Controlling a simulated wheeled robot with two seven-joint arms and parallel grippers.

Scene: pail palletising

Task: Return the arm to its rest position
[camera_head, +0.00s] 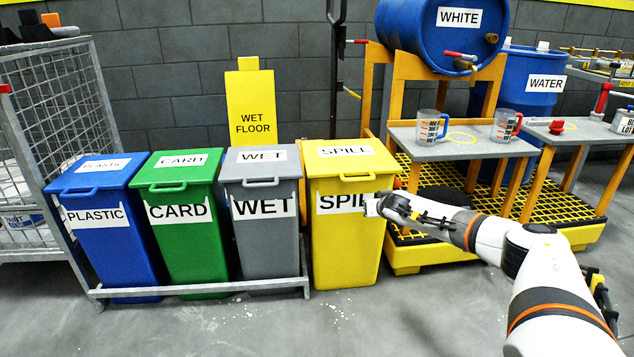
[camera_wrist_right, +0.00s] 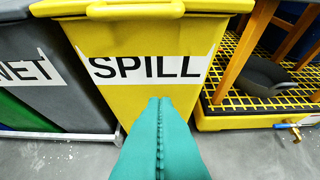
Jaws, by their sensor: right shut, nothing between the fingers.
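My right arm reaches in from the right in the head view, with its right gripper (camera_head: 372,206) in front of the yellow SPILL bin (camera_head: 345,250). In the right wrist view the right gripper (camera_wrist_right: 160,100) shows two teal fingers pressed together with nothing between them. They point at the front of the SPILL bin (camera_wrist_right: 105,55), just below its label. I cannot tell whether the fingertips touch the bin. The bin stands upright with its lid shut. My left gripper is not in either view.
Blue PLASTIC (camera_head: 105,240), green CARD (camera_head: 185,245) and grey WET (camera_head: 265,245) bins stand left of the SPILL bin. A wire cage (camera_head: 60,90) is at far left. A bench (camera_head: 465,145) with measuring jugs stands behind my arm, by a yellow spill pallet (camera_head: 410,258). The front floor is clear.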

